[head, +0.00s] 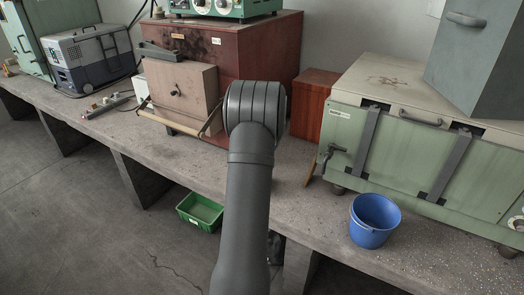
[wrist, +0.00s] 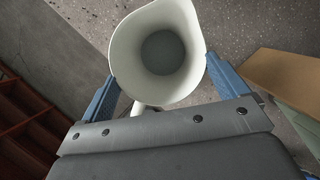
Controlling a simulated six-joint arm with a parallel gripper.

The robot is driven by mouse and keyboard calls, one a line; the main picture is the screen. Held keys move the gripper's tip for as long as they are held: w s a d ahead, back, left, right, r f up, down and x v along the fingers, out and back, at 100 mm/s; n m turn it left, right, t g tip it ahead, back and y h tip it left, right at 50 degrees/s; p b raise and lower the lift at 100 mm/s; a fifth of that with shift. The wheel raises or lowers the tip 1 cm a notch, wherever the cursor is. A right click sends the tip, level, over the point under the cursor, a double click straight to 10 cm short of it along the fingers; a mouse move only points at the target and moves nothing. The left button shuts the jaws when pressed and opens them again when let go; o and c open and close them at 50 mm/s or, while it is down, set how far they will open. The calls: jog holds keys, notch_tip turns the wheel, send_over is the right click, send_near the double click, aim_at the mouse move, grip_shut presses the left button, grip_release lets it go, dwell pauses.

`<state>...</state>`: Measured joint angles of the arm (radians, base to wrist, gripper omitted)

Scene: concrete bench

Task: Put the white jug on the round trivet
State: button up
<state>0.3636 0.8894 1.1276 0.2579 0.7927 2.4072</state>
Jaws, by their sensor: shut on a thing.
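The white jug (wrist: 126,58) is seen from above in the wrist view, with its mouth towards the camera and its spout at the right. Its inside looks grey at the bottom. My gripper (wrist: 161,67) is shut on the jug, with one blue finger against each side. Part of the handle shows below the rim, between the fingers. In the head view my arm hides the gripper and the jug. I cannot make out the round trivet in either view.
A blue bucket (head: 374,222) stands at the bench's front right, before a green cabinet (head: 400,150). A thin brown board (head: 317,168) leans left of that cabinet. A beige box (head: 180,92) stands left of my arm. A green crate (head: 200,212) is on the floor. Bench (head: 185,158) front-left is clear.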

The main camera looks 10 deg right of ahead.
jog(key=shift+f, duration=0.1)
jog(key=o, duration=1.6)
jog(key=shift+c, duration=0.2)
jog(key=v, duration=1.2)
